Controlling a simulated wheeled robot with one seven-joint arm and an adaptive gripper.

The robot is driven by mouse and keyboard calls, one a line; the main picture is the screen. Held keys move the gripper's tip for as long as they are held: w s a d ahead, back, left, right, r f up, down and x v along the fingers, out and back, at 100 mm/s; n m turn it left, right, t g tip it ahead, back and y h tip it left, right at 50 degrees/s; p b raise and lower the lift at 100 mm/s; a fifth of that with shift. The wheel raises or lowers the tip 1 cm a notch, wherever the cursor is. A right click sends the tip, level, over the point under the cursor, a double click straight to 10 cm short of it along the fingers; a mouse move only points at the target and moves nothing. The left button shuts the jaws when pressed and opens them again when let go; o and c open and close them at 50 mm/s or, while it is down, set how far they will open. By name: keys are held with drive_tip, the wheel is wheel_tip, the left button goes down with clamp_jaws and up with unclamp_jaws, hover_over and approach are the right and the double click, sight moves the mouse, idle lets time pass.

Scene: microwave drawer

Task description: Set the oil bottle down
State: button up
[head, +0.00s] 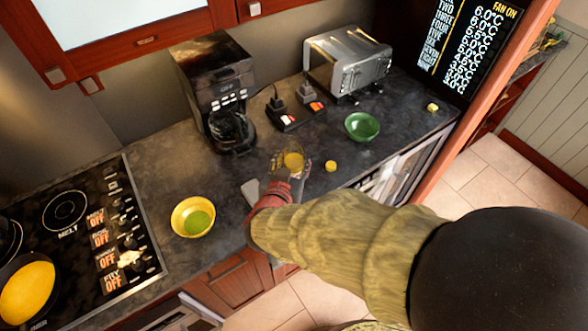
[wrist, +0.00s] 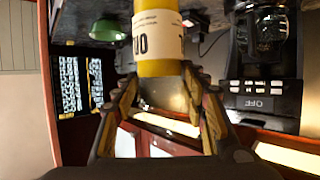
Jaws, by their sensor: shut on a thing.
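The oil bottle (wrist: 158,35) is yellow with a white label and shows in the wrist view between the tips of my gripper (wrist: 160,82). Its lower end and top are partly out of sight there. In the head view the bottle (head: 293,161) shows as a small yellow shape at the fingers of my gripper (head: 284,176), over the dark countertop (head: 160,160) near its front edge. My gripper is shut on the bottle. I cannot tell whether the bottle's base touches the counter.
A green bowl (head: 362,126) and a small yellow piece (head: 331,166) lie to the right. A coffee maker (head: 218,85) and toaster (head: 347,62) stand behind. A yellow bowl (head: 193,217) and the stove (head: 75,235) are left. Bare counter lies between bowl and coffee maker.

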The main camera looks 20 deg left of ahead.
drive_tip(key=shift+s+a+r, duration=0.2)
drive_tip(key=shift+s+a, duration=0.25)
drive_tip(key=shift+s+a+r, duration=0.2)
drive_tip(key=shift+s+a, duration=0.2)
drive_tip(key=w+a+f+b, duration=0.1)
drive_tip(key=w+f+b, duration=0.3)
drive_tip(key=w+f, duration=0.9)
drive_tip(key=shift+w+a+b, duration=0.3)
drive_tip(key=shift+w+b, duration=0.1)
drive_tip(key=shift+f, duration=0.15)
drive_tip(key=o, duration=1.4)
